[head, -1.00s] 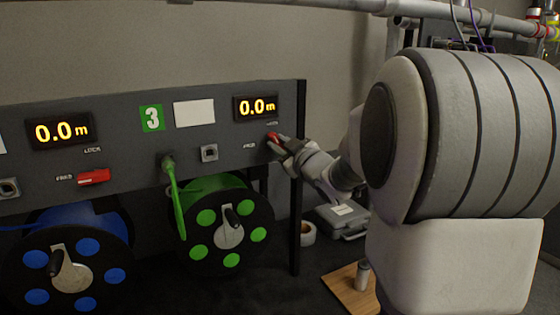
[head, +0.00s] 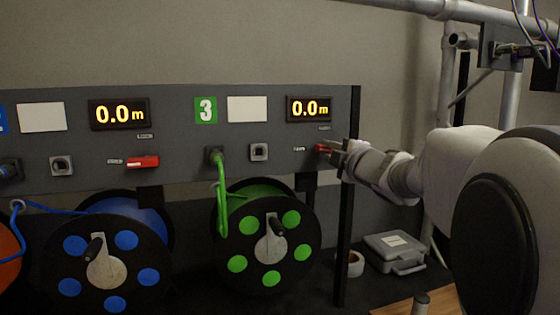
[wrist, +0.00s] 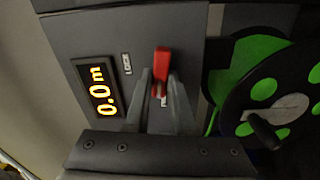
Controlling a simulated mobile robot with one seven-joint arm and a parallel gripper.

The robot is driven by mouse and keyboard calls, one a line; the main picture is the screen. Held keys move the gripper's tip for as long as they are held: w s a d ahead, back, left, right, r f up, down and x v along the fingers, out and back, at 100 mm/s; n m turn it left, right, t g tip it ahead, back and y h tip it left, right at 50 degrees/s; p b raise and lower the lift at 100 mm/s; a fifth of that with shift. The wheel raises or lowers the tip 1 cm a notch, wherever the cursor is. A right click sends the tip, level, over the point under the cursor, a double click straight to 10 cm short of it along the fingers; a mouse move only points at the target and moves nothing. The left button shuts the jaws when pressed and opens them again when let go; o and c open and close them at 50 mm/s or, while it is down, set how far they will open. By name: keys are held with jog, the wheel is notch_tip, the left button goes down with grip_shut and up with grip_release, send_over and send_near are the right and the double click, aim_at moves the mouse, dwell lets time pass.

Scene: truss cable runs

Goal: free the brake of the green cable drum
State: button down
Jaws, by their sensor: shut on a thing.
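The green cable drum (head: 265,240) hangs under panel section 3, with green discs and a crank on its face. Its red brake lever (head: 321,148) sits on the panel below the 0.0 m display, right of the FREE label. In the wrist view the lever (wrist: 161,62) lies along the panel's length, its lower end between my fingers, near a partly hidden label. The LOCK label (wrist: 127,64) is off to its side. My gripper (head: 332,150) is shut on the lever; the fingertips (wrist: 160,88) partly hide it.
A blue drum (head: 108,250) hangs to the left, its red lever (head: 143,162) level. A green cable (head: 221,190) runs from the panel to its drum. A black post (head: 345,230) stands at the panel's right end. A grey case (head: 395,250) and a tape roll (head: 355,264) lie behind.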

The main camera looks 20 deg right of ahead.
jog(key=shift+f+n+b, duration=0.15)
jog(key=shift+n+b, duration=0.4)
jog(key=shift+n, duration=0.25)
jog(key=c, duration=0.8)
grip_release()
jog(key=shift+o, duration=0.2)
jog(key=shift+s, duration=0.15)
